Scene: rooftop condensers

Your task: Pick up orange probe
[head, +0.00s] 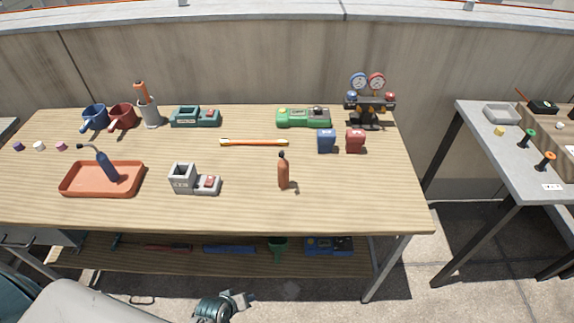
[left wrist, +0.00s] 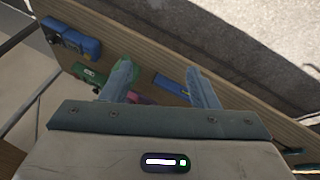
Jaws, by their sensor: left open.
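An orange stick-like thing, which looks like the orange probe (head: 141,90), stands in a pale grey cup (head: 150,114) at the back left of the wooden table (head: 340,205); its lower part is hidden in the cup. My left gripper (head: 247,299) is low at the bottom edge of the head view, in front of the table and far from the probe. In the left wrist view its two fingers (left wrist: 162,75) are apart with nothing between them, facing the lower shelf (left wrist: 235,100). My right gripper is in neither view.
In front are an orange tray (head: 75,188) with a dark blue bottle and a grey holder (head: 182,180).

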